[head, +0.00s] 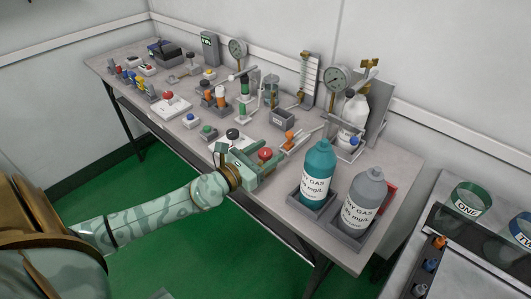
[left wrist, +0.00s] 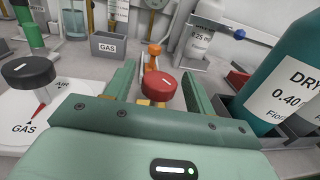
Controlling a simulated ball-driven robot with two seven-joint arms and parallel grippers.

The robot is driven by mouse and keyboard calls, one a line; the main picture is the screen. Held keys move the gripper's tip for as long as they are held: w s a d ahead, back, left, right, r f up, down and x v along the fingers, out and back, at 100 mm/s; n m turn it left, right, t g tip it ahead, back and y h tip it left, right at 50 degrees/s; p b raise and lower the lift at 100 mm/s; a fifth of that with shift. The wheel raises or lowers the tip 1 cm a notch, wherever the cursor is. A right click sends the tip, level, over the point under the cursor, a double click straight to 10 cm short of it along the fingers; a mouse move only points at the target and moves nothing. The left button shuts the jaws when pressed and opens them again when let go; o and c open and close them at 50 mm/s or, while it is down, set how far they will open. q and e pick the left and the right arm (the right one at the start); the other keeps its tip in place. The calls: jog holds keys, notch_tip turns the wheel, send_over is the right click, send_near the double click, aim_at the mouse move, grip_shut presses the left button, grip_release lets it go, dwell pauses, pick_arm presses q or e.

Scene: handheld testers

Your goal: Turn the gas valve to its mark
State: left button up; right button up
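A red round knob (left wrist: 162,86) with a short white line on top sits on an orange-brown body, apparently the gas valve; the head view also shows the red knob (head: 265,154). My left gripper (left wrist: 158,74) is open, with one finger on each side of the knob and visible gaps between. In the head view, my left gripper (head: 263,160) reaches in over the bench's front edge. A black knob (left wrist: 28,71) with a red pointer sits on a white plate marked AIR and GAS, left of the gripper. The valve's target mark cannot be made out. My right gripper is out of view.
An orange fitting (left wrist: 154,49) stands just behind the red knob. A grey box marked GAS (left wrist: 108,47) is behind left. A teal gas bottle (head: 318,172) and a grey bottle (head: 362,204) stand close on the right. Other testers crowd the bench (head: 335,252).

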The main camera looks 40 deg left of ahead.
pick_arm(q)
jog(key=shift+s, duration=0.1)
jog(key=s, duration=0.2)
jog(key=s+a+b, duration=0.1)
jog(key=s, duration=0.5)
jog(key=shift+a+f, duration=0.15)
jog(key=shift+f, duration=0.1)
jog(key=s+a, duration=0.1)
jog(key=s, duration=0.7)
jog(key=shift+a+r, duration=0.2)
jog(key=shift+r, duration=0.05)
